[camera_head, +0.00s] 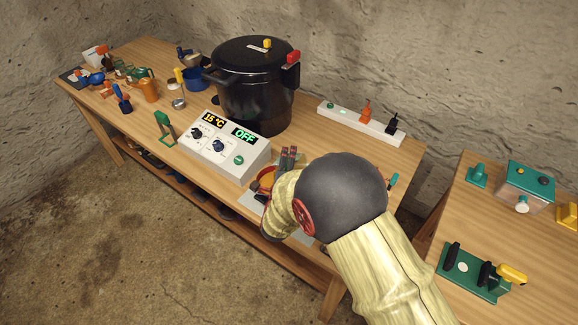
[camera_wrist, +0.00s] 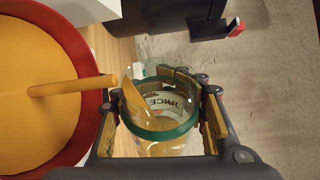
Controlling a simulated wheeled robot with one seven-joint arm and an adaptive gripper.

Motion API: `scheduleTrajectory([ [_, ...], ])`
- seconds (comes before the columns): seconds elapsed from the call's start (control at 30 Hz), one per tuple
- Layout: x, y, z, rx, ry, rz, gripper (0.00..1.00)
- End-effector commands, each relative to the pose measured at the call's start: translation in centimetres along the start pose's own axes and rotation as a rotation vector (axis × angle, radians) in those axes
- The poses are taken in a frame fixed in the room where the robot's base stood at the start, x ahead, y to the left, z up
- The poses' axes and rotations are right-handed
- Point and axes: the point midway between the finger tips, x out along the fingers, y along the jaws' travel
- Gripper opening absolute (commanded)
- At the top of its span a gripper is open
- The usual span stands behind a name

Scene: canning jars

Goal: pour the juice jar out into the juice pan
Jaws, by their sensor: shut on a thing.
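The juice jar (camera_wrist: 165,136) is clear glass with a green ring and a label reading "JUICE". In the wrist view it sits between the fingers of my gripper (camera_wrist: 162,100), which is shut on it. The jar looks tilted, and an orange stream (camera_wrist: 75,86) runs from its mouth side to the left into the juice pan. The juice pan (camera_wrist: 92,75) has a red rim and holds a wide orange surface. In the head view the pan (camera_head: 254,187) shows partly beside my arm, which hides the jar and most of my gripper.
A white control box (camera_head: 225,147) reading "OFF" and a large black pot (camera_head: 255,95) stand behind the pan. A white switch strip (camera_head: 350,120) lies to the right. Jars and tools crowd the bench's far left. A second table (camera_head: 500,235) holds green devices.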

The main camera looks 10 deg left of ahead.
Motion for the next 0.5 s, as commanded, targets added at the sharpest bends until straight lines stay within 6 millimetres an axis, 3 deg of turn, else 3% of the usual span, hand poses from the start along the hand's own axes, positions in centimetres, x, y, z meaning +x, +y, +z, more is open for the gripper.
scheduleTrajectory([
  [0.5,-0.11,-0.89,0.50,-0.135,0.001,-0.042,0.00],
])
